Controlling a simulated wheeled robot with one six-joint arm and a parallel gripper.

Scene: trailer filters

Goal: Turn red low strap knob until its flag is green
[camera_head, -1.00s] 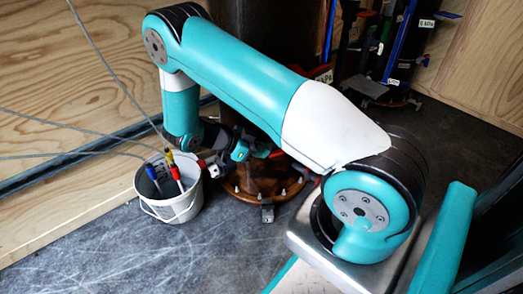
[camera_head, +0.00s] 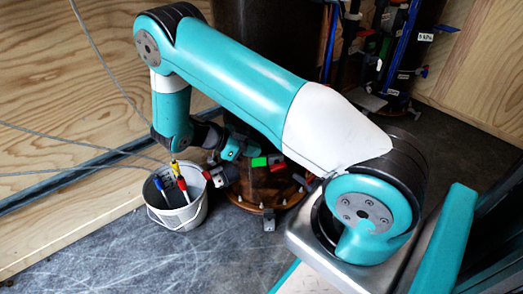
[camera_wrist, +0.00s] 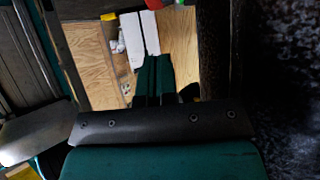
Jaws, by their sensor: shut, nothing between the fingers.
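My gripper (camera_head: 240,150) is low beside the dark filter vessel, partly hidden by my arm. In the wrist view its dark green fingers (camera_wrist: 154,75) are together with nothing between them. A small bright green flag (camera_head: 259,161) shows just right of the gripper, with a red part (camera_head: 276,159) beside it. A dark fitting with a red end (camera_head: 216,176) sits below the gripper, near the bucket. I cannot tell clearly which of these red parts is the low strap knob. No contact between fingers and knob is visible.
A white bucket (camera_head: 177,219) with colored-handled tools stands left of the round brown base (camera_head: 248,194). Loose grey cables hang over the plywood wall (camera_head: 50,100). More hoses and valves (camera_head: 395,60) stand at back right. The floor in front is open.

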